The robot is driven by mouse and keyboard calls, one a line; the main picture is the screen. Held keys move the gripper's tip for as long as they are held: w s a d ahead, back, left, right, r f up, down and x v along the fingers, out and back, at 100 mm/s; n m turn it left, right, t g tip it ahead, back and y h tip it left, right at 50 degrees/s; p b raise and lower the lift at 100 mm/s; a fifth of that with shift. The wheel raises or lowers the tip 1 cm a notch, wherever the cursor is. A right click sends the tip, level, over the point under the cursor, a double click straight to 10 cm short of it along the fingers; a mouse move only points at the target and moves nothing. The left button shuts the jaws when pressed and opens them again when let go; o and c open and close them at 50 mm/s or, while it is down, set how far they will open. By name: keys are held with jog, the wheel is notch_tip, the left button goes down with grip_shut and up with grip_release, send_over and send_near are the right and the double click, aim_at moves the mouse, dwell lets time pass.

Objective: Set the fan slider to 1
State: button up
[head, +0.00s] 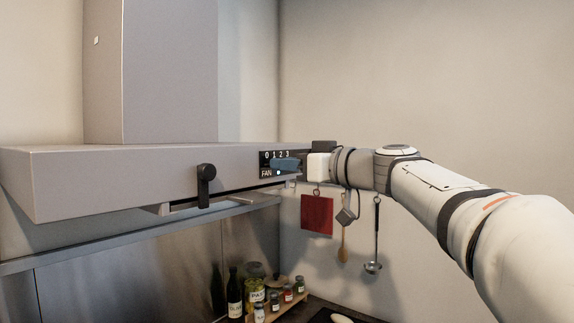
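The fan panel (266,156) is a black plate on the right end of the range hood's front. The slider knob cannot be made out, as the blue part covers that strip. I cannot tell whether the gripper touches the knob, nor whether its fingers are open or shut.
The grey range hood (110,180) carries a black handle (205,186) on its front. Below hang a red board (317,215) and a ladle (375,240). Bottles and jars (255,290) stand below the hood. The space in front of the hood's left part is clear.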

jog(key=shift+o, duration=0.6)
jog(key=b+v, duration=0.3)
jog(key=v, duration=0.4)
jog(key=shift+s+d, duration=0.2)
jog(key=shift+d, duration=0.1)
notch_tip(320, 180, down, 13)
jog(key=s+m+g+h, duration=0.2)
jog(key=m+h, duration=0.2)
jog(key=s+d+f+m+g+h, duration=0.1)
jog(key=s+d+f+m+h, duration=0.1)
jog(key=s+f, duration=0.4)
jog(key=s+d+f+m+g+h, duration=0.2)
jog(key=s+d+f+h, duration=0.3)
jog(key=f, duration=1)
jog(key=s+d+f+m+g+h, duration=0.2)
jog(key=s+d+f+m+h, duration=0.1)
jog(key=s+f, duration=0.6)
notch_tip(320, 180, down, 2)
jog(key=shift+d+f+h, duration=0.25)
jog(key=shift+d+h, duration=0.25)
jog(key=shift+d, duration=0.6)
